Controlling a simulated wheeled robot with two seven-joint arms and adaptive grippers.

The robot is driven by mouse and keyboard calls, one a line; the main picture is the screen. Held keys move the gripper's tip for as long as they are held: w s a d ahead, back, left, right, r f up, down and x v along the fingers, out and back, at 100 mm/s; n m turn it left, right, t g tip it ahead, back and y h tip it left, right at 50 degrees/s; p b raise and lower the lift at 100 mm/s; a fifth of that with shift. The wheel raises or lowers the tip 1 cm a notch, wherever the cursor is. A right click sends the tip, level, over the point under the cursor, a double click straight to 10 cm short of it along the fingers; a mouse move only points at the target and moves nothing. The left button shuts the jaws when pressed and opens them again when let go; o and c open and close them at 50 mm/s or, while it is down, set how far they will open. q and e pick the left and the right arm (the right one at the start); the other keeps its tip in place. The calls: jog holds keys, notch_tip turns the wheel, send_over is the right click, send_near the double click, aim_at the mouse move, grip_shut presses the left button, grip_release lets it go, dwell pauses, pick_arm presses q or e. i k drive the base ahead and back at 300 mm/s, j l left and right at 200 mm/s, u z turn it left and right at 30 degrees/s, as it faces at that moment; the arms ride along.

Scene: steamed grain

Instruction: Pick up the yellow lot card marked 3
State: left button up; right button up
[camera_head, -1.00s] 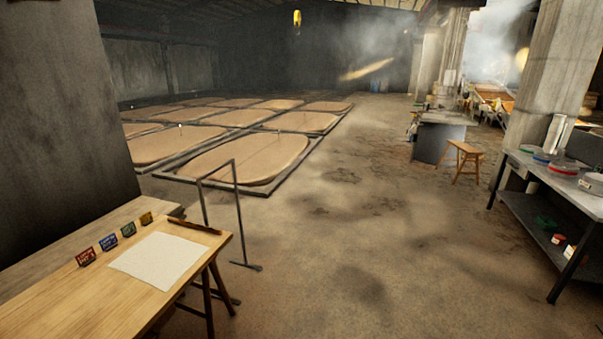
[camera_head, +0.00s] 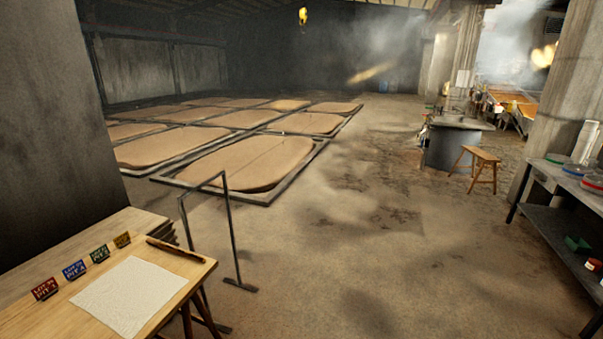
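Several small lot cards stand in a row along the back of a wooden table (camera_head: 187,268) at the lower left. The yellow card (camera_head: 122,240) is the farthest to the right in the row. To its left are a green card (camera_head: 100,253), a blue card (camera_head: 74,270) and a red card (camera_head: 44,289). The print on the yellow card is too small to read, so I cannot tell its number. Neither of my grippers shows in the head view.
A white sheet (camera_head: 128,296) and a dark stick-like tool (camera_head: 175,249) lie on the table. A thin metal frame (camera_head: 231,232) stands at its right. A shelved bench (camera_head: 560,232) is at the right and a wooden stool (camera_head: 481,160) farther back. The middle floor is clear.

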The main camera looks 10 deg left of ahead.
aim_at(122, 240)
jog(key=i+l+u, duration=0.2)
jog(key=i, duration=0.6)
jog(key=i+l+u, duration=0.1)
jog(key=i+u, duration=0.25)
jog(key=i+l+u, duration=0.15)
jog(key=i+u, duration=0.2)
jog(key=i+l+u, duration=0.25)
jog(key=u, duration=0.2)
jog(key=i+l+u, duration=0.3)
jog(key=u, duration=0.15)
jog(key=i+l+u, duration=0.15)
jog(key=l+u, duration=0.15)
jog(key=l, duration=0.2)
jog(key=i+l+u, duration=0.25)
jog(key=l, duration=0.25)
jog(key=l+u, duration=0.3)
jog(key=l, duration=0.2)
